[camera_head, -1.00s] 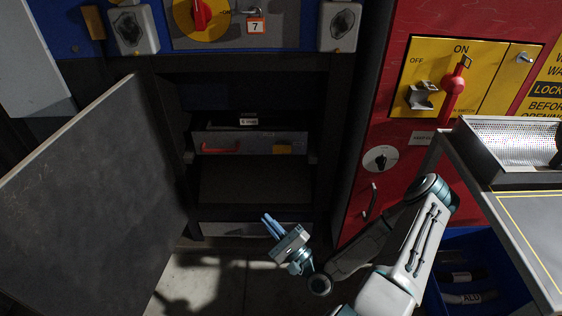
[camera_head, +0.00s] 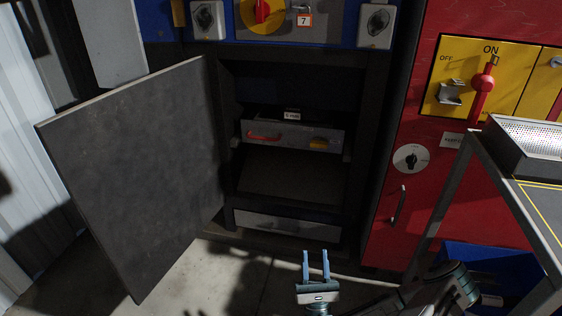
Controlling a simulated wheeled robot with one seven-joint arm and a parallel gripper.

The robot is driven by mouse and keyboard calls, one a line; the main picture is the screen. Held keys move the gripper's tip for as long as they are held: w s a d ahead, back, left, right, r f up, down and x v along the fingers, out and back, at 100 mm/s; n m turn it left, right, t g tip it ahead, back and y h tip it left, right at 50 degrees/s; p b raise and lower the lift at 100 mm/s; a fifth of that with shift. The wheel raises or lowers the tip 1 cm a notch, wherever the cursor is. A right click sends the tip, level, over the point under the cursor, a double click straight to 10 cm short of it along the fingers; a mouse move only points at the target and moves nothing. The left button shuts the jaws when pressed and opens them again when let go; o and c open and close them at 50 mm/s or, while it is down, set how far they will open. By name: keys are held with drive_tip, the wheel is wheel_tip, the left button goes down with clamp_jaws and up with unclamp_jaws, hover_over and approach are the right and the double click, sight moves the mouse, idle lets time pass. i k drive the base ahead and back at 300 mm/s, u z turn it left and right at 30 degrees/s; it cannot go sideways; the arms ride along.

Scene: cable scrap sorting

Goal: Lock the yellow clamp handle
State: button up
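A small yellow piece (camera_head: 321,143), likely the clamp handle, shows at the right end of the front of a grey drawer-like unit (camera_head: 290,136) inside the open cabinet. It is too small to tell whether it is locked. A red handle (camera_head: 264,136) is on the left of the same front. My gripper (camera_head: 316,257) is at the bottom middle, in front of and below the cabinet opening. Its two blue fingers point up the picture and stand apart, with nothing between them. It is well short of the yellow piece.
The cabinet's grey door (camera_head: 135,180) stands open on the left. A red panel (camera_head: 410,215) with a yellow switch plate (camera_head: 480,80) is on the right. A table with a perforated tray (camera_head: 530,140) juts in at right, above a blue bin (camera_head: 490,262). Floor before the cabinet is clear.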

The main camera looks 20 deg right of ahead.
sight(317, 142)
drive_tip(key=z, duration=0.05)
drive_tip(key=i, duration=1.1)
drive_tip(key=z, duration=0.5)
